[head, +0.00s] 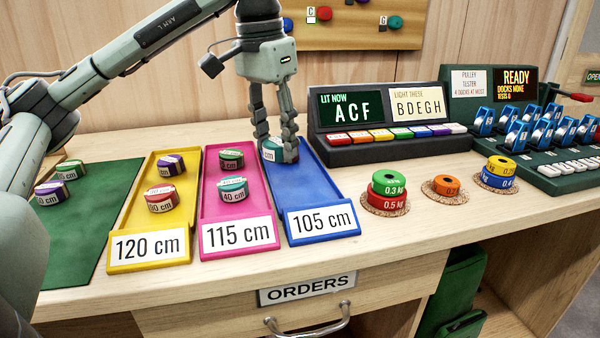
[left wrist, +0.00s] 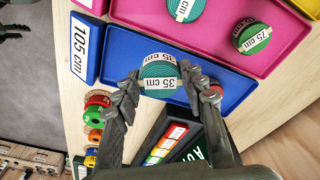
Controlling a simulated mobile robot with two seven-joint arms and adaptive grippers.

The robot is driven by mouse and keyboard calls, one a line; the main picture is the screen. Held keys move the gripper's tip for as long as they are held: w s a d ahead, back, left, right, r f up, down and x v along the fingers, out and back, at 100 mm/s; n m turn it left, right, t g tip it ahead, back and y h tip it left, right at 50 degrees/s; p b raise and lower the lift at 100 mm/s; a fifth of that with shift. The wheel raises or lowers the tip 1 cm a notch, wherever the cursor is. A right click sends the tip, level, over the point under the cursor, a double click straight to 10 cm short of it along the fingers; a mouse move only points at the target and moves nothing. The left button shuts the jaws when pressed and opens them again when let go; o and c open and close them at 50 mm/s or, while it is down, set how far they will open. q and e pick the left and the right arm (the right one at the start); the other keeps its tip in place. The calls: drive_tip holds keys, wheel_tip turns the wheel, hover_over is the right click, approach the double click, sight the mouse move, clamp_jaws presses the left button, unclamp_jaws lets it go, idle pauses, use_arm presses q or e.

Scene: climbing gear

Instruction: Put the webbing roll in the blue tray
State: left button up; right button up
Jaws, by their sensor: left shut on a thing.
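The webbing roll (left wrist: 158,70) is teal with a white band reading 35 cm. My left gripper (head: 277,150) points down at the back end of the blue tray (head: 313,197), which is labelled 105 cm. Its fingers are shut on the roll, one on each side, and it also shows in the left wrist view (left wrist: 163,88). In the head view the roll (head: 269,150) is partly hidden by the fingers. It is over or in the back of the tray; whether it touches the floor I cannot tell. My right gripper is not in view.
The pink tray (head: 239,202) and yellow tray (head: 137,222) stand to the left, each with two rolls. Rolls lie on a green mat (head: 85,225). A button console (head: 385,120) stands close right of the gripper. Stacked weights (head: 387,190) stand right of the blue tray.

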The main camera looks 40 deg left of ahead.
sight(302, 186)
use_arm(q)
drive_tip(key=w+d+f, duration=0.2)
drive_tip(key=w, duration=0.1)
drive_tip(key=shift+w+d+f, duration=0.15)
drive_tip(key=shift+w+f, duration=0.1)
drive_tip(key=shift+w, duration=0.05)
wheel_tip(302, 186, down, 3)
drive_tip(key=shift+f, duration=0.45)
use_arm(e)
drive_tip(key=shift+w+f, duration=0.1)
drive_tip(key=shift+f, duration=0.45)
use_arm(q)
drive_tip(key=shift+f, duration=0.15)
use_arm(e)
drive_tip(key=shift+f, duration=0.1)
use_arm(q)
drive_tip(key=o, duration=1.2)
drive_tip(key=shift+c, duration=0.2)
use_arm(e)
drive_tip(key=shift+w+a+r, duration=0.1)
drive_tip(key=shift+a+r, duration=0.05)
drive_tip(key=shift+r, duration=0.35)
